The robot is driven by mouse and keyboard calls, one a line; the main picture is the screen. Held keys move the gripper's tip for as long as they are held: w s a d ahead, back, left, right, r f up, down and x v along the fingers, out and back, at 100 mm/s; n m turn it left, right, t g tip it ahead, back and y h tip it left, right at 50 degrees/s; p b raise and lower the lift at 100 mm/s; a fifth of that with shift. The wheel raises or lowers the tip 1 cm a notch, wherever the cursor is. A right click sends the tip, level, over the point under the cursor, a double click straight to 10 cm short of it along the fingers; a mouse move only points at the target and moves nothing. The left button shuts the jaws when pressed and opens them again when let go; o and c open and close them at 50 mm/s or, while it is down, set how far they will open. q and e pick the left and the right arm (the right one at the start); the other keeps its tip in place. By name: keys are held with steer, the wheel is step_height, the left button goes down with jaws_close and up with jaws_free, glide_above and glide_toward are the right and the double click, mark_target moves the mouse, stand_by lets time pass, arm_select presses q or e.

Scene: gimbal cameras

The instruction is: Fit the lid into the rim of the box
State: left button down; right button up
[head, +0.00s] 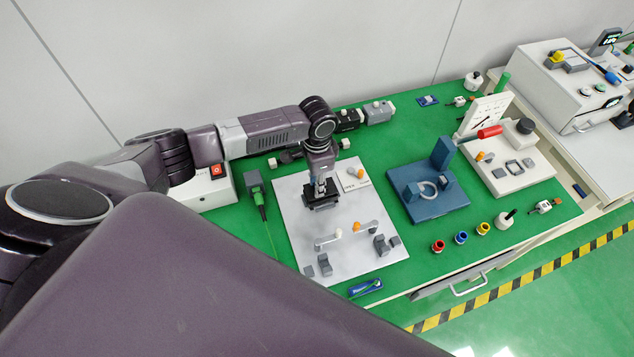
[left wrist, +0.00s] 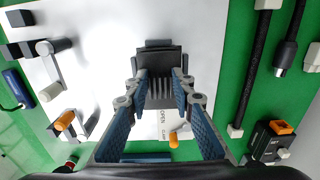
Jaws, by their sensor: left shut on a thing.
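My left gripper (head: 320,187) points down over a pale grey plate (head: 291,205) on the green bench. In the left wrist view its fingers (left wrist: 161,84) are closed on a dark ridged piece (left wrist: 158,62), which I take as the lid. In the head view this dark piece (head: 320,203) sits low, close over the plate. The box and its rim cannot be told apart from the dark piece, so whether the lid is seated is not clear. My right gripper is not in view.
Orange-tipped clamps (head: 366,227) and grey blocks (head: 325,265) stand on the plate's near half. A blue fixture (head: 427,190) is to the right. Green bench is clear between plate and blue fixture.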

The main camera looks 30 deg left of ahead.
arm_select(q)
steer(key=shift+f+b, duration=0.35)
steer(key=shift+f, duration=0.6)
stand_by(0.3)
steer(key=c, duration=1.6)
jaws_free()
steer(key=shift+r, duration=0.1)
steer(key=shift+r, duration=0.1)
step_height(320, 180, up, 12)
steer(key=shift+f, duration=0.1)
